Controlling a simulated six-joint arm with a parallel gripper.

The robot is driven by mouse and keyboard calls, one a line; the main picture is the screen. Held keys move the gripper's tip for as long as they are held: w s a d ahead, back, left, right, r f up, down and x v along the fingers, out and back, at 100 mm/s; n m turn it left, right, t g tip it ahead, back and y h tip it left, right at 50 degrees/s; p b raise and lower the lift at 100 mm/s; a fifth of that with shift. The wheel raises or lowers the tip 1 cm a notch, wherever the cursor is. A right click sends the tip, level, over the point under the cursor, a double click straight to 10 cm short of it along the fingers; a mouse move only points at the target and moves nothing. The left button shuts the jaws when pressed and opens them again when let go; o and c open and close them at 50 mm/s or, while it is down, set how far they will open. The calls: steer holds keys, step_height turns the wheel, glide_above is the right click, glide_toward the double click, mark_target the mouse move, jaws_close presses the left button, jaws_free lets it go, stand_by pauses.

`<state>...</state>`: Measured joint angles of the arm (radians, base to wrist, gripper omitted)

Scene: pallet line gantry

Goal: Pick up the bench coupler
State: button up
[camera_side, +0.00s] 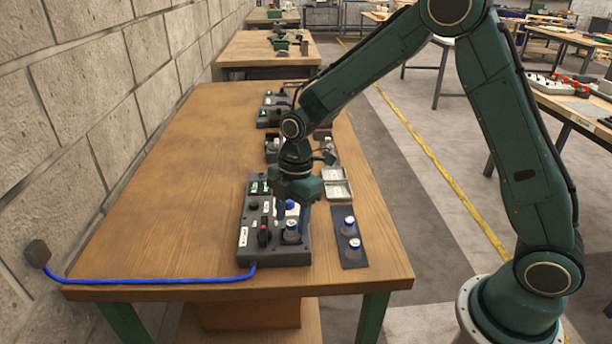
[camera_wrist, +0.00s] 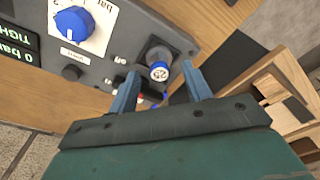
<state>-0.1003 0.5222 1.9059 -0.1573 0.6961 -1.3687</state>
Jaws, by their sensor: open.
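A grey control box (camera_side: 245,238) stands near the front of the wooden bench. A short cylindrical piece with a blue and pale top, which looks like the bench coupler (camera_side: 291,236), sits upright in a dark square socket on the box. Its round top (camera_wrist: 159,72) shows in the wrist view. My gripper (camera_side: 292,224) points down over this part of the box. Its fingers are apart, and in the wrist view the top appears between the two fingertips (camera_wrist: 161,71). I cannot tell whether either finger touches it.
A blue hose (camera_side: 160,281) runs left. Open tins (camera_side: 338,189) stand behind. The left bench top is clear.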

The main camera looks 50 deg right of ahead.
steer(key=shift+a+f, duration=0.15)
steer(key=shift+f, duration=0.95)
jaws_close()
